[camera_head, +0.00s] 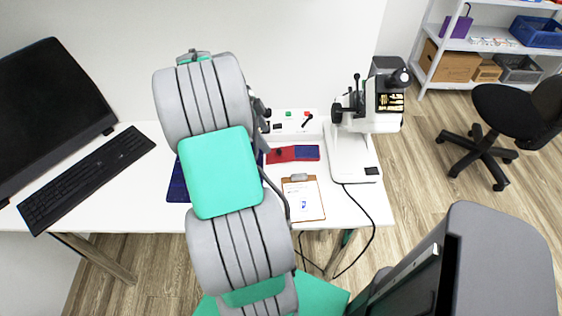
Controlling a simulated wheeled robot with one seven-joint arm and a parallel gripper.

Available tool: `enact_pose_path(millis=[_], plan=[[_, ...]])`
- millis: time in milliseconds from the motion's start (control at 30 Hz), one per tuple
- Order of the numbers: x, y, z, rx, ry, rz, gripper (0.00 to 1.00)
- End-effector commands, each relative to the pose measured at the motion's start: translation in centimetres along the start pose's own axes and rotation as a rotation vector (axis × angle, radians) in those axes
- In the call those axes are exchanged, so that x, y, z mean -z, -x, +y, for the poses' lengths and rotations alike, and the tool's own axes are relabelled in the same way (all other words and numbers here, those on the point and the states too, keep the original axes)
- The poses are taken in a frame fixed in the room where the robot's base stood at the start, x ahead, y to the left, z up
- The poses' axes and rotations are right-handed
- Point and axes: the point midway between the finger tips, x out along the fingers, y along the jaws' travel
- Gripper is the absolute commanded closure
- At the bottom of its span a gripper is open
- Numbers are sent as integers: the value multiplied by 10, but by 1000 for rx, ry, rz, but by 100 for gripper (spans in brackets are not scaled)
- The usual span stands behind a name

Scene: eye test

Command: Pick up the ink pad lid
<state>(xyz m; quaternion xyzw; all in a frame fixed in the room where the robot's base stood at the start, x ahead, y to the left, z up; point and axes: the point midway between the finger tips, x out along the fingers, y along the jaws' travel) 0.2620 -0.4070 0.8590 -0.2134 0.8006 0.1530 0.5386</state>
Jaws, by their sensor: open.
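A small flat red and blue item (293,153), which looks like the ink pad, lies on the white table right of my arm. Its left part is red with a small dark mark, and its right part is dark blue with a red edge. I cannot tell which part is the lid. My gripper (264,116) shows only as dark parts at the right edge of my arm, left of and above the ink pad in the picture. It is open and apart from the ink pad. My arm hides most of it, and its fingertips are not clear.
A clipboard (303,199) lies just below the ink pad. A white panel with buttons (291,121) stands behind it. A white machine (348,150) with a cable stands right. A dark blue mat (177,187) is partly behind my arm. A keyboard (88,177) and monitor (45,110) are left.

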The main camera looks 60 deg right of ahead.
Motion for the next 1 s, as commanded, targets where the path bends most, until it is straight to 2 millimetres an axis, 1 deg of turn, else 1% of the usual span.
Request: enact_pose_path(millis=[33,100,267,500,600,767,1000], plan=[[7,-12,-2,-15,-55,8,29],[11,-21,-2,-22,-81,12,29],[11,-42,-1,-20,-77,12,29],[9,-81,-2,-18,-74,10,29],[9,-86,-2,-15,-72,9,29],[9,-86,-2,-14,-72,9,30],[9,-85,-2,-14,-71,9,50]])
